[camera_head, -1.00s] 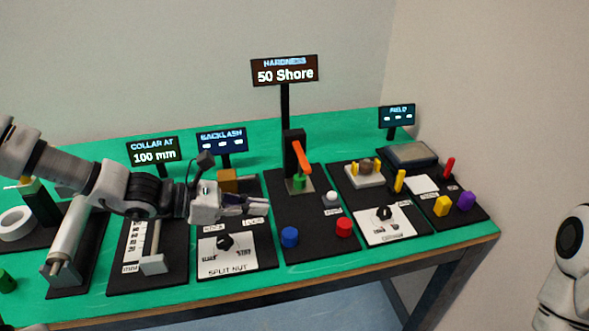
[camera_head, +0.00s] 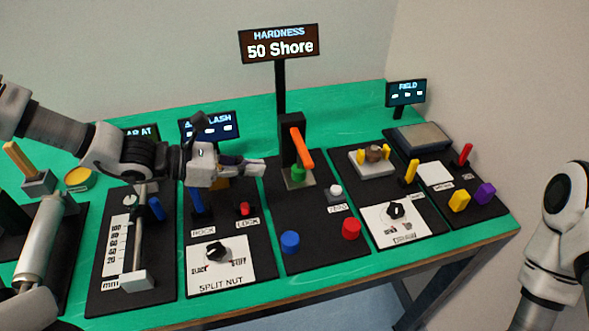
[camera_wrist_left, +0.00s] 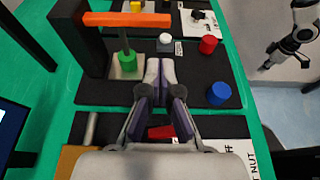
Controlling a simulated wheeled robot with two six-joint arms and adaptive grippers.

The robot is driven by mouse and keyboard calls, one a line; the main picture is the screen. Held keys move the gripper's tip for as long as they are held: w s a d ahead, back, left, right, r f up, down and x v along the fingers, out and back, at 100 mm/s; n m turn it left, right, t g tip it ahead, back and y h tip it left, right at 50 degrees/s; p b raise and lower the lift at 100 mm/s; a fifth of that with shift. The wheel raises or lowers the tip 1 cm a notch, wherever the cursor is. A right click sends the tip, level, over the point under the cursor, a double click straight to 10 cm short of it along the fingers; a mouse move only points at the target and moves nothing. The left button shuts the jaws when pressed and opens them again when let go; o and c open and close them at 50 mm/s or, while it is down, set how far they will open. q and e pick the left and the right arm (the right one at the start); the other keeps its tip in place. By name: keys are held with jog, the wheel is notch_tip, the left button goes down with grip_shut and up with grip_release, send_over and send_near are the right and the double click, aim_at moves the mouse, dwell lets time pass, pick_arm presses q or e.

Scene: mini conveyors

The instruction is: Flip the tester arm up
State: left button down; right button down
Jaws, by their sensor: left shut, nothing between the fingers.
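The hardness tester has a black post (camera_head: 288,132) with an orange arm (camera_head: 301,148) that slopes down to the front right. A green cylinder (camera_head: 298,174) stands beneath the arm on a pale plate. In the left wrist view the orange arm (camera_wrist_left: 127,19) crosses the top, above the green cylinder (camera_wrist_left: 127,62). My left gripper (camera_head: 262,166) is shut and empty, left of the green cylinder and apart from the arm. Its fingertips (camera_wrist_left: 158,68) point up the picture in the left wrist view. My right gripper (camera_wrist_left: 265,66) is small at the right of that view, its fingers unclear.
Blue (camera_head: 290,241) and red (camera_head: 351,228) buttons stand at the front of the tester base, with a white knob (camera_head: 335,191) behind. A "50 Shore" sign (camera_head: 279,45) rises behind the post. The split-nut panel (camera_head: 222,267) lies left, the draw panel (camera_head: 396,226) right.

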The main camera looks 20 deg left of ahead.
pick_arm(q)
jog(key=b+x, duration=0.1)
jog(key=x, duration=0.7)
jog(key=shift+d+f, duration=0.1)
jog(key=shift+w+d+f, duration=0.15)
jog(key=shift+w+d, duration=0.15)
jog(key=shift+d, duration=0.15)
